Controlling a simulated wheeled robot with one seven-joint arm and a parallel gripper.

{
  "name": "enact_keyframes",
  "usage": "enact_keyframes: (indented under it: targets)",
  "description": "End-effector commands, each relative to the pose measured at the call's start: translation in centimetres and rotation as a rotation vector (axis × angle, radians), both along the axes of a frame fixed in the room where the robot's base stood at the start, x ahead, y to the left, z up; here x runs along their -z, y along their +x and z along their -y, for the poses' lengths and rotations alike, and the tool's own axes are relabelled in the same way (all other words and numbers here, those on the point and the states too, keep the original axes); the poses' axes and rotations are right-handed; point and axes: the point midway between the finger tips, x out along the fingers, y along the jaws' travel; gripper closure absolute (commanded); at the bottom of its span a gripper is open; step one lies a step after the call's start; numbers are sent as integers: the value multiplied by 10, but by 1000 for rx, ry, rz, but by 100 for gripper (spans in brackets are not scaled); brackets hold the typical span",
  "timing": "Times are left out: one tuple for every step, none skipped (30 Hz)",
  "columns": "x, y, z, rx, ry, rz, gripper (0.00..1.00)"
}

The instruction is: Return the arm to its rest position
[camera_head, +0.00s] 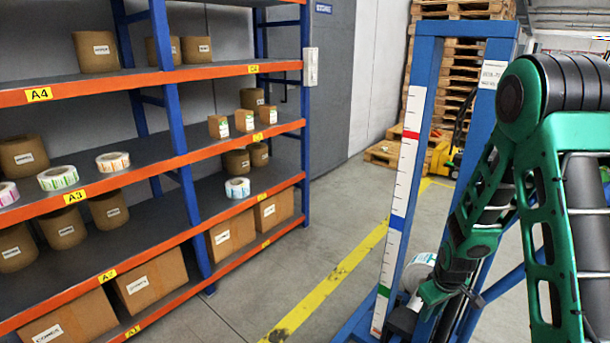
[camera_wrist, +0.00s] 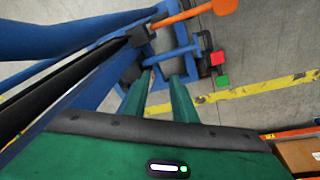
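My arm is bent at the right of the head view, its green and black lower links reaching down beside a blue upright frame (camera_head: 421,90). In the wrist view my gripper (camera_wrist: 162,78) has its two green fingers apart, with no held object visible between them. The fingers point toward blue framework (camera_wrist: 182,38) with an orange lever (camera_wrist: 178,18). A red button (camera_wrist: 217,58) and a green button (camera_wrist: 222,80) are to the right of the fingertips, apart from them. The fingertips are hard to make out in the head view.
A shelf rack (camera_head: 175,90) with cores, boxes and label rolls stands at left. A white roll (camera_head: 421,262) sits low behind the arm. A measuring strip (camera_head: 402,190) runs down the frame. Floor with a yellow line (camera_head: 340,270) is clear between rack and frame. Pallets (camera_head: 455,70) are behind.

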Motion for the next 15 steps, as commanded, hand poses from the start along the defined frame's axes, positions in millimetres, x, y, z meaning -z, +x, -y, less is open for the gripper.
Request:
enact_keyframes:
  targets:
    - [-21,-6,8,37,-1,2,75]
    - [-31,-10,12,59,-2,-3,75]
    - [-44,-18,17,89,-3,-10,75]
    - [-54,-23,21,110,-4,-14,75]
    - [-64,-29,25,133,-3,-18,75]
    - [-76,-37,30,163,-2,-25,75]
    - [-85,-44,33,188,-2,-29,75]
    - [-95,-50,36,211,-2,-34,75]
    - [-106,-59,41,242,0,-40,75]
    - [-115,-66,43,265,1,-44,75]
    - [-123,-74,46,288,3,-48,75]
    - [-134,-84,49,321,7,-54,75]
    - [-143,-92,51,344,8,-58,75]
    - [-150,-100,53,368,10,-61,75]
    - [-160,-111,56,400,14,-67,75]
